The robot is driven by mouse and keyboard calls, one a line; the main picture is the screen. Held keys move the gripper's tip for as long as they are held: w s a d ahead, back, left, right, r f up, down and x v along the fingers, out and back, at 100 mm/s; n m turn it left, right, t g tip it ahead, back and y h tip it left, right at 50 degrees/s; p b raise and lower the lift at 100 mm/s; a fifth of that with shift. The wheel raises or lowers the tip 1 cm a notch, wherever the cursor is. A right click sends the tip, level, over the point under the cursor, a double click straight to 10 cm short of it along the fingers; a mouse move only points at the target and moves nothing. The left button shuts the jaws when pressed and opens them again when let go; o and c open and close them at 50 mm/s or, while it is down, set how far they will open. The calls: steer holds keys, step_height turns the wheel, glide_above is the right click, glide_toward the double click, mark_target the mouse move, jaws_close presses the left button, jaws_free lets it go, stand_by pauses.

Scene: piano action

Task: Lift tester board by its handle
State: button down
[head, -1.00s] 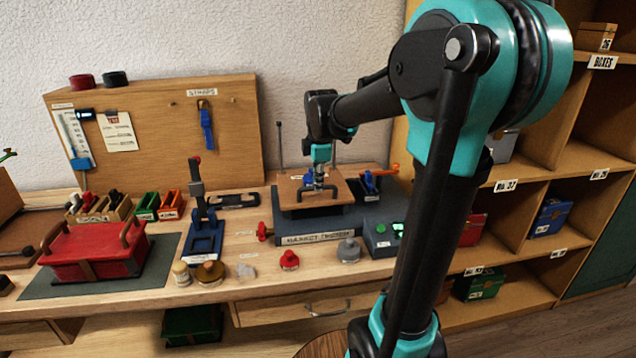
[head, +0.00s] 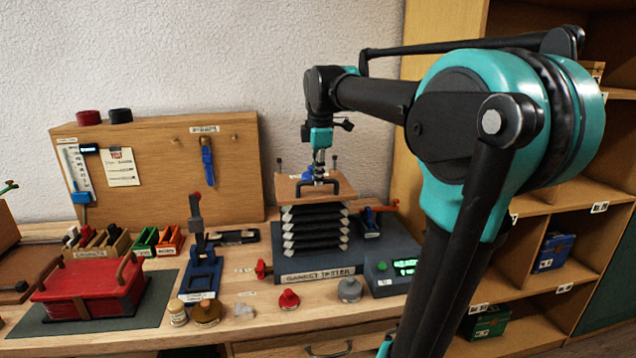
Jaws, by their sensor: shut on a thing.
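The tester board (head: 290,189) is a flat wooden board with a dark handle (head: 333,187) on its top front. It sits raised above the tester base (head: 290,272), which bears the label "GASKET TESTER". Black and grey pleated bellows (head: 316,232) stretch between the base and the board. The board looks about level. My gripper (head: 319,180) comes down from above and is shut on the handle; its fingertips are small and partly hidden there.
A red knob (head: 262,269) sticks out at the tester's left, and a box with a green display (head: 404,267) stands at its right. Shelves (head: 560,215) stand at the right.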

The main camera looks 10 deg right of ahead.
steer(key=c, duration=1.6)
jaws_free()
steer(key=shift+o, duration=0.2)
step_height(320, 180, up, 12)
steer(key=s, duration=0.2)
steer(key=shift+s+f, duration=0.15)
steer(key=shift+s, duration=0.05)
